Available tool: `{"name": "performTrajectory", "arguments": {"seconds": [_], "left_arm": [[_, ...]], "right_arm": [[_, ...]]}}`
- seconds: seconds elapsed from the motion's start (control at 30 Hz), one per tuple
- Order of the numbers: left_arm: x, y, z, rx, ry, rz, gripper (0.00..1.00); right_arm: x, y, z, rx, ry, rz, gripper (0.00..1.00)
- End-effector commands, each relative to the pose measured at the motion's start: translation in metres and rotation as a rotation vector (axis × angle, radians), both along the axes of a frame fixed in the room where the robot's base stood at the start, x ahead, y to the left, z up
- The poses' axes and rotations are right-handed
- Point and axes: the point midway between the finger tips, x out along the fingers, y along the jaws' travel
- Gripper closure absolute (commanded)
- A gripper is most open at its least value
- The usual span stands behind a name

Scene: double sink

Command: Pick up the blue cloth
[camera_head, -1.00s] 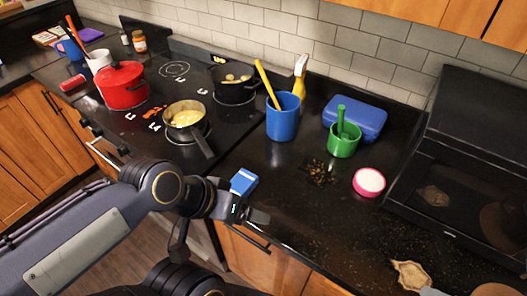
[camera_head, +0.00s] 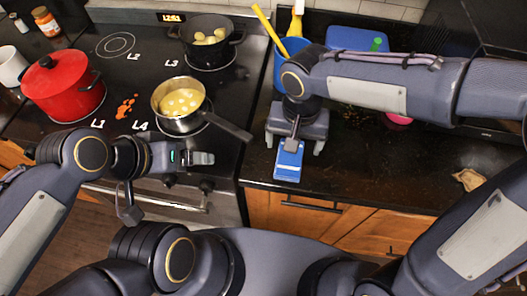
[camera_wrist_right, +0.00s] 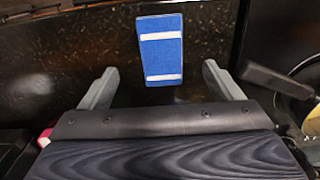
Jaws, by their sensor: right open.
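The blue cloth (camera_head: 288,165) is a flat blue rectangle with white stripes, lying at the counter's front edge. In the right wrist view the cloth (camera_wrist_right: 160,58) lies ahead of the gap between my fingers. My right gripper (camera_head: 295,145) is over the counter at the cloth's far end, its fingers spread and empty. Its open fingers also show in the wrist view (camera_wrist_right: 160,78), one to each side of the cloth's near end and not touching it. My left gripper (camera_head: 165,184) is open and empty, in front of the stove and left of the cloth.
A pan of yellow food (camera_head: 180,101) has its handle pointing towards the cloth. A red pot (camera_head: 62,88) and a black pot (camera_head: 208,40) stand on the stove. A blue cup (camera_head: 287,72) and blue box (camera_head: 350,38) are behind my right arm. A tan scrap (camera_head: 467,179) lies right.

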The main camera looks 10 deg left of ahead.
Motion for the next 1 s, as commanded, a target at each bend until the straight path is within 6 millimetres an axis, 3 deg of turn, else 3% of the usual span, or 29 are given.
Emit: {"name": "performTrajectory", "arguments": {"seconds": [0.37,0.63,0.93,1.0], "left_arm": [[0.0,0.0,0.005,0.0,0.0,0.0,0.19],[0.0,0.0,0.014,0.0,0.0,0.0,0.19],[0.0,0.0,0.014,0.0,0.0,0.0,0.19],[0.0,0.0,0.014,0.0,0.0,0.0,0.19]], "right_arm": [[0.003,0.003,-0.036,-0.011,0.006,0.0,0.15],[0.011,0.001,-0.074,-0.009,0.006,0.002,0.15],[0.011,0.001,-0.081,-0.007,0.002,0.001,0.15],[0.011,0.001,-0.081,-0.007,0.002,0.001,0.21]]}}
